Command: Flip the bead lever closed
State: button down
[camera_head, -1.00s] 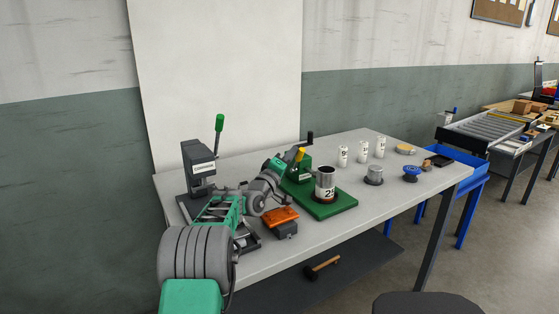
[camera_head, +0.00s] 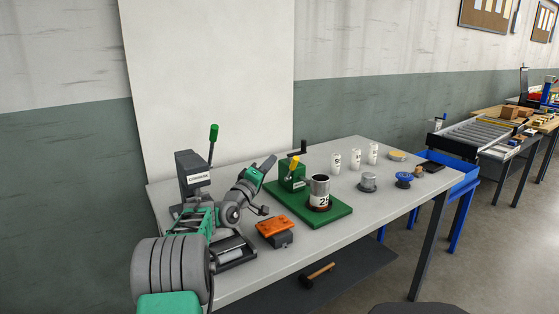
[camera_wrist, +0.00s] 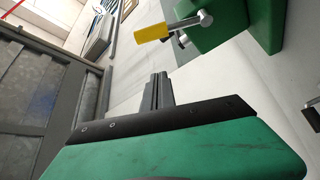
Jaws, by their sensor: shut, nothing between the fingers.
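The bead lever has a yellow grip (camera_head: 294,165) on the green bead machine (camera_head: 292,178), which stands on a green base plate. In the wrist view the yellow grip (camera_wrist: 151,33) lies at the top, with a metal rod running right to the green body (camera_wrist: 225,20). My gripper (camera_head: 270,161) is left of the machine in the head view. In the wrist view its closed fingers (camera_wrist: 158,78) point at the space below the grip, apart from it and holding nothing. The lever's pivot is not clear in the head view.
A can (camera_head: 319,190) stands on the base plate. An orange-topped block (camera_head: 274,229) sits in front of my arm, and a dark press with a green-knobbed lever (camera_head: 213,133) stands behind it. White cans (camera_head: 355,159) and small parts stand to the right on the grey table.

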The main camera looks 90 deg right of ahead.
jog(key=v, duration=0.4)
jog(key=shift+a+f, duration=0.1)
jog(key=shift+a, duration=0.3)
